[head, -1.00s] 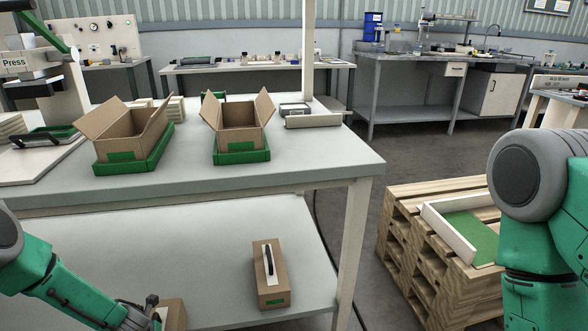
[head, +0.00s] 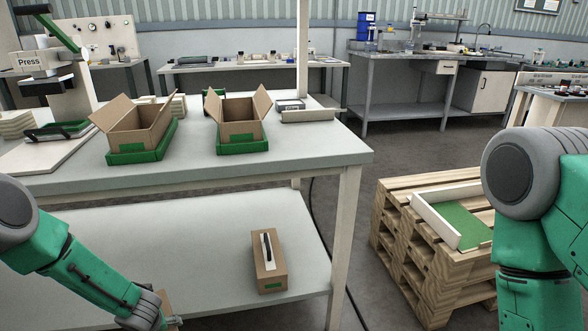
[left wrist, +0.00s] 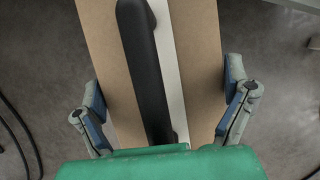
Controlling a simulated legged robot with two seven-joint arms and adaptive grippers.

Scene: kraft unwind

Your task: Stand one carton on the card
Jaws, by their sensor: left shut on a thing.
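A brown carton with a white strip and black handle (left wrist: 205,60) fills the middle of the left wrist view. My left gripper (left wrist: 165,92) is shut on it, one finger at each side, with dark floor beyond. In the head view my left gripper (head: 166,320) is at the bottom edge, and only a sliver of the held carton shows. A second closed carton (head: 269,262) stands on the lower shelf. The green card (head: 462,224) lies bare on the pallet at right, inside a white corner edge. My right gripper is out of view.
The wooden pallet stack (head: 405,232) stands right of the bench (head: 290,165), with a floor gap and cable between. Two open boxes (head: 140,125) in green trays sit on the bench top. The white edging (head: 432,222) borders the card's left and back sides.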

